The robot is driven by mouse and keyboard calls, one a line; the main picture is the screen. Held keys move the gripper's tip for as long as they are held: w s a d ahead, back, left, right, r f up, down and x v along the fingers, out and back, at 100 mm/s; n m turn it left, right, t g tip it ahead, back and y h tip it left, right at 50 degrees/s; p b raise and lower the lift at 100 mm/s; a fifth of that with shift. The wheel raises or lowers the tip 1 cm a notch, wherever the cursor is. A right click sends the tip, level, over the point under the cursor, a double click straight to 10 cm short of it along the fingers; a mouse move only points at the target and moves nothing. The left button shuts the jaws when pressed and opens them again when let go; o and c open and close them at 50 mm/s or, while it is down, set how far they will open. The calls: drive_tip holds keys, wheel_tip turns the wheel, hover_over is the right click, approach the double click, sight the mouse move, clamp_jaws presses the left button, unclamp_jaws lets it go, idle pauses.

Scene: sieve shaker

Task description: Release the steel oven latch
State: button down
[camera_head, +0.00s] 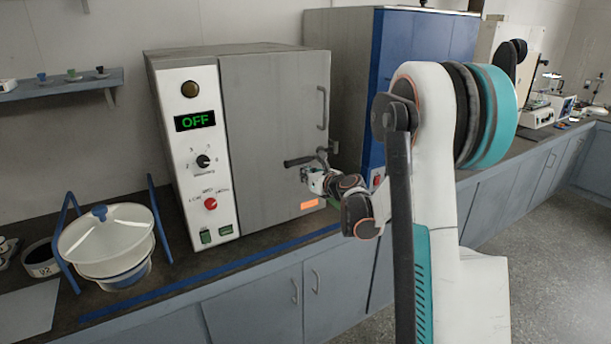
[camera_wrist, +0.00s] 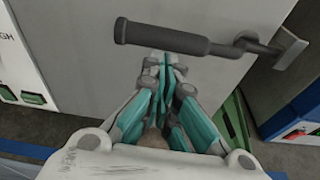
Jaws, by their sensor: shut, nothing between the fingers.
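The steel oven (camera_head: 270,110) has a grey door and a white control panel; its display reads OFF. The door looks closed. Its latch (camera_head: 300,161) is a dark lever at the door's right edge, and it lies roughly level. In the wrist view the latch (camera_wrist: 170,38) has a thick dark grip on the left and a bracket on the right. My gripper (camera_head: 310,178) is just below the latch in the head view. In the wrist view my gripper (camera_wrist: 160,65) has its fingers together, empty, just below the lever's grip. I cannot tell whether they touch it.
A door handle (camera_head: 322,108) is above the latch. A blue-sided cabinet (camera_head: 400,38) stands right of the oven. A lidded white pot (camera_head: 105,240) in a blue frame stands on the counter at left. A blue strip (camera_head: 210,271) runs along the counter before the oven.

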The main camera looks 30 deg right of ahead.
drive_tip(key=shift+r, duration=0.35)
drive_tip(key=d+r+m+y+p, duration=0.1)
drive_tip(key=d+r+m+p, duration=0.2)
drive_tip(key=r, duration=0.7)
drive_tip(key=shift+m+y+p, duration=0.4)
drive_tip(key=shift+m+p, duration=0.4)
drive_tip(key=shift+p, duration=0.5)
drive_tip(key=shift+d+r, duration=0.1)
